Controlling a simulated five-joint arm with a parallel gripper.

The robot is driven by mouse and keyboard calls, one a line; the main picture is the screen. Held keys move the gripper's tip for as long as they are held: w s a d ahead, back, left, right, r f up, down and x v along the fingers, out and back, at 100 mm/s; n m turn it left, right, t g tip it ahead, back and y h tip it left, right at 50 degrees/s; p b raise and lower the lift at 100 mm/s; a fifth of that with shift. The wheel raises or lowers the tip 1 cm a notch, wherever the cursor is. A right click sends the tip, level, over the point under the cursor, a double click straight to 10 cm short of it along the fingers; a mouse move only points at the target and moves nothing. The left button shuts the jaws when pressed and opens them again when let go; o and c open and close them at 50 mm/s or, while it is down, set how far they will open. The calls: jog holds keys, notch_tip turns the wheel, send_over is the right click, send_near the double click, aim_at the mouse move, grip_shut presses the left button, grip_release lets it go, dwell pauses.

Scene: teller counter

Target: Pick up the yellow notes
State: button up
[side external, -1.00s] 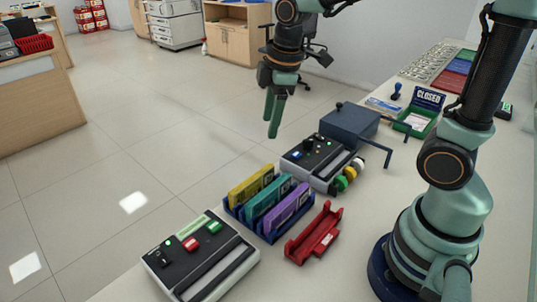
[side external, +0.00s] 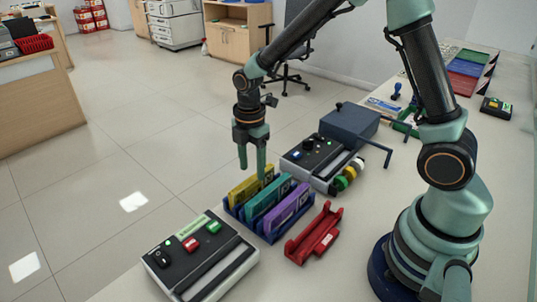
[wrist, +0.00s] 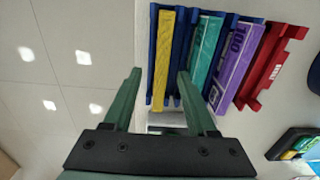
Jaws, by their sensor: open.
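The yellow notes (side external: 249,187) stand on edge in the leftmost slot of a blue rack (side external: 274,233). They also show in the wrist view (wrist: 164,62), ahead of and between the lines of my fingers. Teal notes (side external: 267,204) and purple notes (side external: 288,210) stand beside them in the same rack. My gripper (side external: 252,173) is open and empty, pointing down at the far end of the yellow notes. In the wrist view my gripper's fingertips (wrist: 160,75) are apart. Whether a finger touches the notes I cannot tell.
A red holder (side external: 314,238) lies right of the rack. A machine with buttons (side external: 202,258) is in front, and another (side external: 318,160) stands behind. A dark blue box (side external: 349,128) with a handle is further back. The counter's left edge is close to the rack.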

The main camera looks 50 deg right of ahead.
aim_at(252, 178)
jog(key=shift+s+a+f, duration=0.1)
jog(key=shift+f, duration=2.65)
grip_shut()
